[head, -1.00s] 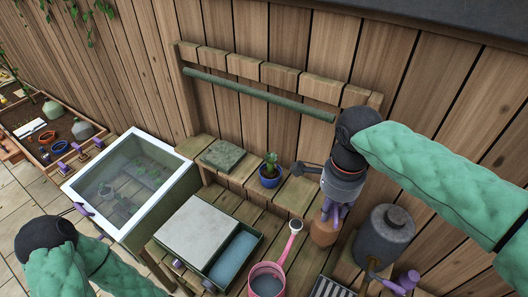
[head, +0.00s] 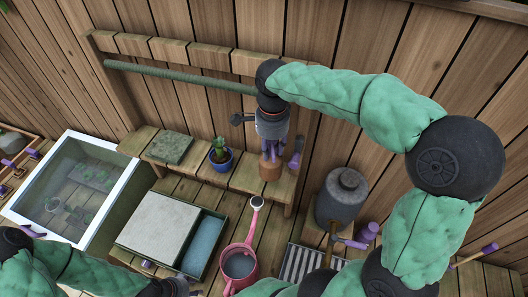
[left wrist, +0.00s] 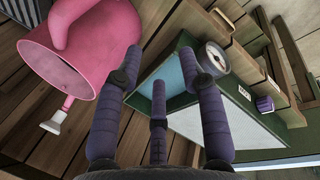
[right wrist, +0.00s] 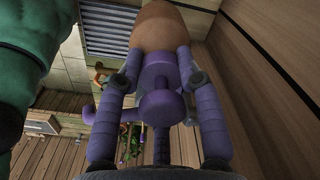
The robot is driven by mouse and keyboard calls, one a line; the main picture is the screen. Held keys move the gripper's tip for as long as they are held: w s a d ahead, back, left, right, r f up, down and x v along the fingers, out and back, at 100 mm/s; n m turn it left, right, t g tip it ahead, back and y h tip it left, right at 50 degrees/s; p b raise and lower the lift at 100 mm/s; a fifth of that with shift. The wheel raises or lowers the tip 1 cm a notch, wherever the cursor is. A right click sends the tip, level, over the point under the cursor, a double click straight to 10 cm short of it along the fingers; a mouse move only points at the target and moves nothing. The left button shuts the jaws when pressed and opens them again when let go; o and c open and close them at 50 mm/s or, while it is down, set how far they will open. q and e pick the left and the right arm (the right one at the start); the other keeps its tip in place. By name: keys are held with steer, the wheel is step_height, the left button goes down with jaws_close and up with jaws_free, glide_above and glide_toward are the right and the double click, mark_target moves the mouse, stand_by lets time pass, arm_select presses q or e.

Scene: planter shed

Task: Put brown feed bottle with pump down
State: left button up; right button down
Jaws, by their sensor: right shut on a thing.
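The brown feed bottle (head: 270,171) with its purple pump is upright at the right end of the raised wooden shelf (head: 243,181). I cannot tell whether its base touches the boards. My right gripper (head: 271,156) is shut around its upper part from above. In the right wrist view the brown body (right wrist: 160,25) and purple pump (right wrist: 158,82) show between the fingers. My left gripper (left wrist: 165,62) is open and empty, above the bench near the green tray. In the head view it is low, partly cut off by the bottom edge.
A blue potted plant (head: 221,158) and a green slab (head: 171,147) stand on the shelf to the left. A pink watering can (head: 239,266), a grey tank (head: 342,197) and a green tray with blue contents (head: 204,243) are below. A green rail (head: 180,75) runs behind.

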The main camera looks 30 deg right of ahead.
steer(key=w+f+p, duration=0.1)
steer(key=w+f, duration=0.3)
steer(key=f, duration=0.4)
steer(key=shift+d+f, duration=0.25)
steer(key=shift+d, duration=0.05)
steer(key=shift+f, duration=0.15)
steer(key=c, duration=0.8)
jaws_free()
steer(key=shift+w, duration=0.1)
steer(key=shift+r+b, duration=0.4)
steer(key=shift+r, duration=3.55)
